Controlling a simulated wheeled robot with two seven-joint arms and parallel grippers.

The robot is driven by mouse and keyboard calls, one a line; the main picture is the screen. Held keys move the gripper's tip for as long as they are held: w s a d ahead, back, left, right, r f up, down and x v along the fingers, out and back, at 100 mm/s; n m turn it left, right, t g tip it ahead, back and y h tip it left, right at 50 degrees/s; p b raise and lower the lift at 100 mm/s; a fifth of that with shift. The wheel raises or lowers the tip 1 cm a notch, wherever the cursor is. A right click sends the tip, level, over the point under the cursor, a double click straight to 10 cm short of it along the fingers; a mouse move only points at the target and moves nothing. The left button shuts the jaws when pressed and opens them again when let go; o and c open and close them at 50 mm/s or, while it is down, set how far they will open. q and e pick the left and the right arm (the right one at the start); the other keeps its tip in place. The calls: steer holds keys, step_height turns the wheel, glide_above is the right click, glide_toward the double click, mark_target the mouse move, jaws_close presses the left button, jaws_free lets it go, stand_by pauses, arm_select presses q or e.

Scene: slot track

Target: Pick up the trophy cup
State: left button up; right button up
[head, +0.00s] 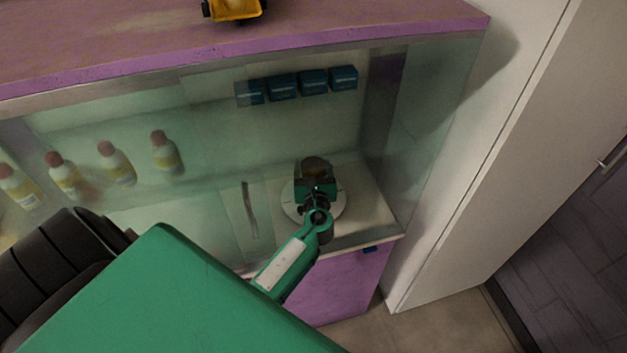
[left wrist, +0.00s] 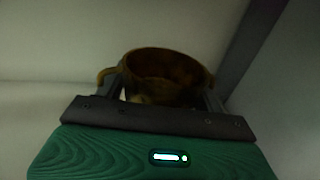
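The trophy cup (left wrist: 168,72) is brown-gold, with a wide round rim and a handle at its side. In the head view the cup (head: 315,166) shows just beyond my left gripper (head: 315,178), above a round white disc (head: 334,203) in the glass case. In the left wrist view my left gripper (left wrist: 163,92) has its fingers spread wide, one on each side of the cup. A pale gap shows beside the left finger. The cup's lower part is hidden by the gripper. My right gripper is not in view.
Glass panes (head: 415,130) and a pink-purple top (head: 380,18) border the case. Several blue boxes (head: 313,81) stand on the upper shelf. Several bottles (head: 166,152) stand to the left. A yellow toy vehicle (head: 236,9) sits on top. A white panel (head: 490,140) rises at right.

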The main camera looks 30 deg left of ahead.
arm_select(q)
steer(key=c, duration=0.7)
steer(key=shift+c, duration=1.1)
steer(key=shift+r, duration=0.1)
